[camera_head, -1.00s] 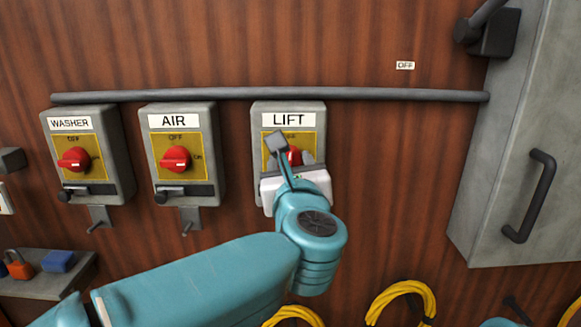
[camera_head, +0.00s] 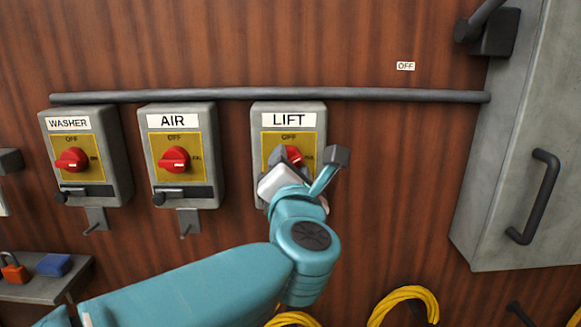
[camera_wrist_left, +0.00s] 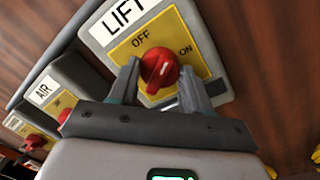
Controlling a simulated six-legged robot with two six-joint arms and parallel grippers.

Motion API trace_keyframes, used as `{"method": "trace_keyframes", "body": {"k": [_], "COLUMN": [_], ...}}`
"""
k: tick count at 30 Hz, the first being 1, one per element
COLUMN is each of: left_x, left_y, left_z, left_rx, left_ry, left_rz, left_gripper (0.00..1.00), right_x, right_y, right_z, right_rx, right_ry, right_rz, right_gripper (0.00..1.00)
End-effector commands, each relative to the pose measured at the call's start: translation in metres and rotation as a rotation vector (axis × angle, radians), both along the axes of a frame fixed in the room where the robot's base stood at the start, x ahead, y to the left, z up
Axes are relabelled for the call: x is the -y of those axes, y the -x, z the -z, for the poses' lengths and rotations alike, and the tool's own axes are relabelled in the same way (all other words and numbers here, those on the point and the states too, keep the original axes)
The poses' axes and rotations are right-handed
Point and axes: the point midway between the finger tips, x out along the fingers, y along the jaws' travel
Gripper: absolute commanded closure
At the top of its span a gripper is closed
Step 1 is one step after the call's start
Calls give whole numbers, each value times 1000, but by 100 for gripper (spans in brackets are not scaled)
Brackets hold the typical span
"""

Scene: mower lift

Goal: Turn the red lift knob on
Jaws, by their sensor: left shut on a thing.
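The red lift knob (camera_head: 293,154) sits on the yellow plate of the grey box labelled LIFT (camera_head: 260,118), on the wood wall. My left gripper (camera_head: 290,160) is at the knob and hides part of it. In the left wrist view, the knob (camera_wrist_left: 158,69) is between the two fingers of my left gripper (camera_wrist_left: 158,86), which is shut on it. OFF and ON are readable on the plate there, tilted in the picture. Which mark the knob points to I cannot tell. My right gripper is out of view.
The AIR box (camera_head: 218,140) and WASHER box (camera_head: 122,150) stand to the left with red knobs. A grey pipe (camera_head: 390,94) runs above the boxes. A grey cabinet (camera_head: 510,110) with a dark handle is at the right. A shelf with padlocks (camera_head: 35,290) is at lower left.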

Motion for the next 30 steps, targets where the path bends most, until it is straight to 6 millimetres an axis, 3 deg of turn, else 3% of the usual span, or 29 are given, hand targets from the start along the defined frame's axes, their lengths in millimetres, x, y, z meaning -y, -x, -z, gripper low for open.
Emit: {"method": "trace_keyframes", "body": {"k": [15, 30], "left_x": [-1, -1], "left_y": [0, 0], "left_z": [-2, -1], "left_rx": [4, 5], "left_ry": [-422, -572], "left_rz": [1, 0], "left_gripper": [82, 82], "right_x": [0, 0], "right_y": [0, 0], "right_z": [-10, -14], "right_rx": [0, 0], "right_ry": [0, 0], "right_rz": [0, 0], "right_gripper": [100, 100]}}
